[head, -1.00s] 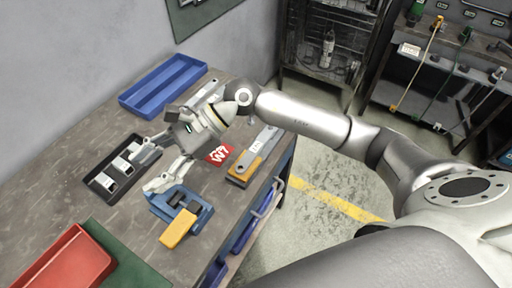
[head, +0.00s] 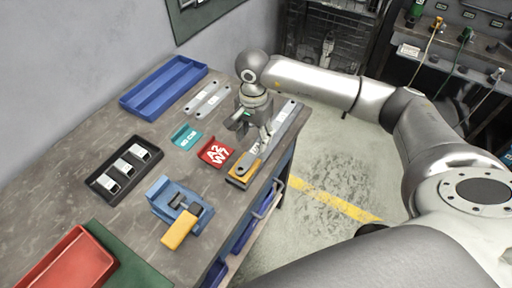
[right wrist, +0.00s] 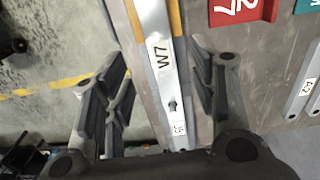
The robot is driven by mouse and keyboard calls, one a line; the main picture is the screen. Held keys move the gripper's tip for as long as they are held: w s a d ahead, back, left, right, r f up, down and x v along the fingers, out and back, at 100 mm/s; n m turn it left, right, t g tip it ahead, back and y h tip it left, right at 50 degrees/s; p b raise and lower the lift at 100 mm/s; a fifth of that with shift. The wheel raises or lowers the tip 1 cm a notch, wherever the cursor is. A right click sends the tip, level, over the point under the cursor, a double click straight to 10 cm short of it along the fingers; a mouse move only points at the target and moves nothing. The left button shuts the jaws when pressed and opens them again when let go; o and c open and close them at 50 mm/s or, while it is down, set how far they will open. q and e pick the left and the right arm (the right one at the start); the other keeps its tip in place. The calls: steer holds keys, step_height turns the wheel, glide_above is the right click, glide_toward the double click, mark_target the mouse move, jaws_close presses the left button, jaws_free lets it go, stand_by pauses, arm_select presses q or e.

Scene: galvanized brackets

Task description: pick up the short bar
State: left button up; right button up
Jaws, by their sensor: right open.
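A flat grey metal bar (head: 286,116) with white labels lies along the right edge of the workbench, partly over a yellow block (head: 238,181). Two other grey bars (head: 207,98) lie side by side farther back. I cannot tell from the labels which bar is the short one. My left gripper is not in view.
A red W7 holder (head: 215,152) and a teal holder (head: 185,136) stand left of the gripper. A black tray (head: 102,187) holds several small metal pieces. A blue clamp (head: 163,199), a blue bin (head: 133,103) and a red bin (head: 66,264) also stand on the bench (head: 60,195).

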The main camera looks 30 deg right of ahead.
mark_target(255, 149)
steer(key=f+p, duration=0.1)
steer(key=f, duration=0.2)
steer(key=f+p, duration=0.1)
steer(key=f, duration=0.1)
steer(key=shift+w+d+f+p, duration=0.15)
steer(key=shift+d+p, duration=0.15)
steer(key=shift+p, duration=0.05)
steer(key=shift+f, duration=0.35)
steer(key=shift+c, duration=0.4)
jaws_close()
steer(key=shift+r, duration=0.15)
